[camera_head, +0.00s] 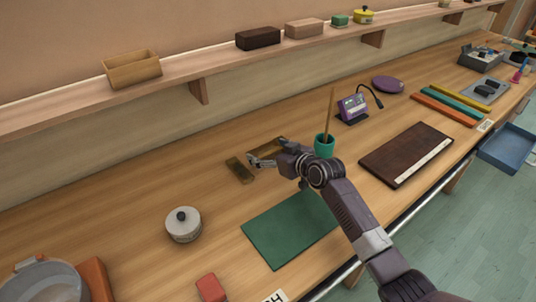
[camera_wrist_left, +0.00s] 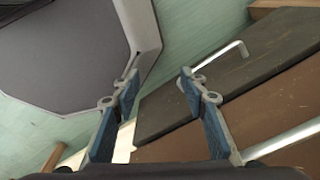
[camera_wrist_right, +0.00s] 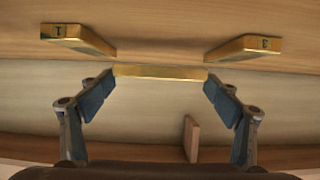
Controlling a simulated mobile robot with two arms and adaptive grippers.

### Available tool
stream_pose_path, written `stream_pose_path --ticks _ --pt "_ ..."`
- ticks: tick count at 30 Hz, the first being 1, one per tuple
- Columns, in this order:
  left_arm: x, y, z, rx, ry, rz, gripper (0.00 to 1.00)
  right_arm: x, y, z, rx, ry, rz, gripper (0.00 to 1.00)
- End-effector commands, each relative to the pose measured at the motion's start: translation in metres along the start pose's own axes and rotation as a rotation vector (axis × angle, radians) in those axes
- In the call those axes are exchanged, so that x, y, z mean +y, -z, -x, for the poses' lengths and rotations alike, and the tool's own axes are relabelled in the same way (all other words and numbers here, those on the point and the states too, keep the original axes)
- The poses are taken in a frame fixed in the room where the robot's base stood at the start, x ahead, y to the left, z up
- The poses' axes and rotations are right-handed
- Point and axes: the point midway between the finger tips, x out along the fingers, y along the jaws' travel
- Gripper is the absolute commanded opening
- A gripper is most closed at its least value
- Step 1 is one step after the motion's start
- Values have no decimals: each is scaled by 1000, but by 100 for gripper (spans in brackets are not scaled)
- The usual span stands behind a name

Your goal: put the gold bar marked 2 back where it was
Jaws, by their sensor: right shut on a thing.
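My right gripper (camera_wrist_right: 160,80) is shut on a gold bar (camera_wrist_right: 160,72), holding it across its ends; no number shows on it. In the right wrist view this bar lies between the gold bar marked 1 (camera_wrist_right: 78,39) and the gold bar marked 3 (camera_wrist_right: 244,47), apart from both. In the head view my right gripper (camera_head: 262,162) is over the bench beside a dull gold bar (camera_head: 239,170). More gold shows just behind the gripper, partly hidden. My left gripper (camera_wrist_left: 158,82) is open and empty, away from the bench top; the head view does not show it.
A green cup with a stick (camera_head: 324,146) stands close right of my right gripper. A green mat (camera_head: 290,230) lies in front, with a white lidded pot (camera_head: 183,225) to its left. A shelf (camera_head: 200,72) runs along the wall behind. A dark brown board (camera_head: 406,155) lies right.

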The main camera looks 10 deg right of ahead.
Motion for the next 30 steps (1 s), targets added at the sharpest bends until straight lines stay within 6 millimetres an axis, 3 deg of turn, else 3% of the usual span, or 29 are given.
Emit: stream_pose_path --ticks 5,29,30 --pt "-2 0 1 0 3 0 40 1 -12 -6 9 -2 -1 36" --pt "-2 0 -9 2 3 0 40 0 -27 -12 5 -1 0 36" --pt "-2 0 -9 2 3 0 40 0 -32 -12 -5 0 -1 86"
